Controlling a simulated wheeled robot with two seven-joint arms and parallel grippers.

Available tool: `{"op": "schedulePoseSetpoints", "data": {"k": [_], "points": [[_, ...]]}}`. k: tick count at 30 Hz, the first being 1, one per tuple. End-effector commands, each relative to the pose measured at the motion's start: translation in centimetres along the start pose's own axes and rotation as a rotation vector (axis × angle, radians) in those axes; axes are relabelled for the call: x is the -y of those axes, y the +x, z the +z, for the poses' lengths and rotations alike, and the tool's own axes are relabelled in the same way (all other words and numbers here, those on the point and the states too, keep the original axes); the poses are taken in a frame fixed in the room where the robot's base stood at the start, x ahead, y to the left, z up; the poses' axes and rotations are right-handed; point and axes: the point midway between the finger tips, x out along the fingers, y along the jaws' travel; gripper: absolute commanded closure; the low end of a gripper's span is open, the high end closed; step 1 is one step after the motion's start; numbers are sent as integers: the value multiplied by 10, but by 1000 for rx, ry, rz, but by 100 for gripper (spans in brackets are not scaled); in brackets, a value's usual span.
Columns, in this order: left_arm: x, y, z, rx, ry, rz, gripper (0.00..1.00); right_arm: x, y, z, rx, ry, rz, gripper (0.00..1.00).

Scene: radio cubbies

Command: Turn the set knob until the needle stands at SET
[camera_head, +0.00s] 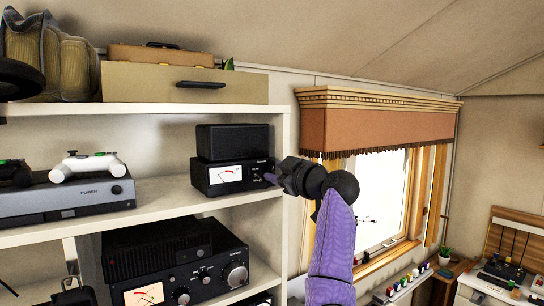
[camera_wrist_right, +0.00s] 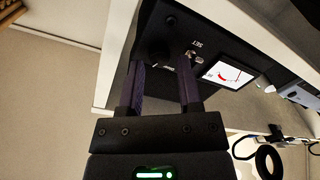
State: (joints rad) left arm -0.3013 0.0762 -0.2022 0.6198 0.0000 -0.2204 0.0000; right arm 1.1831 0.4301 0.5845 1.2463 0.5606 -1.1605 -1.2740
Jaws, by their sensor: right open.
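The small black meter box (camera_head: 238,188) stands on the middle shelf and has a white dial (camera_head: 226,174) on its front. In the right wrist view the dial (camera_wrist_right: 226,74) shows a red arc and a thin needle. The scale is too small to read the needle's place against SET. A round dark knob (camera_wrist_right: 158,52) sits on the panel near the printed SET label, between the fingertips of my open right gripper (camera_wrist_right: 160,62). I cannot tell whether the fingers touch it. In the head view this gripper (camera_head: 271,178) is at the box's right front end and hides the knob.
A second black box (camera_head: 233,142) rests on top of the meter box. A grey console (camera_head: 70,196) with a white game controller (camera_head: 88,166) is to the left. A larger black radio (camera_head: 180,262) is below. The shelf's right upright (camera_head: 290,235) is close to my right arm.

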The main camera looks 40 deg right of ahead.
Motion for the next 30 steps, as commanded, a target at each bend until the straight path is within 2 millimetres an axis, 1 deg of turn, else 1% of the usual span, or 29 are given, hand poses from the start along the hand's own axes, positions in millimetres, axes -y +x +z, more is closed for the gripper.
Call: {"op": "schedulePoseSetpoints", "data": {"k": [1,5,13,19,20,30], "points": [[1,-7,-1,0,0,-1,41,-2,5,-3,0,4,-2,56],[2,-10,-1,0,0,-2,41,0,13,-1,0,1,-1,56],[3,-9,-1,0,-1,-4,41,1,15,1,1,0,0,56],[3,-9,-1,-1,-1,-5,41,1,15,1,1,0,0,98],[3,-9,-1,-1,-2,-5,41,1,14,1,1,0,0,100],[4,-8,-1,-1,-1,-6,41,2,14,2,2,20,0,100]]}}
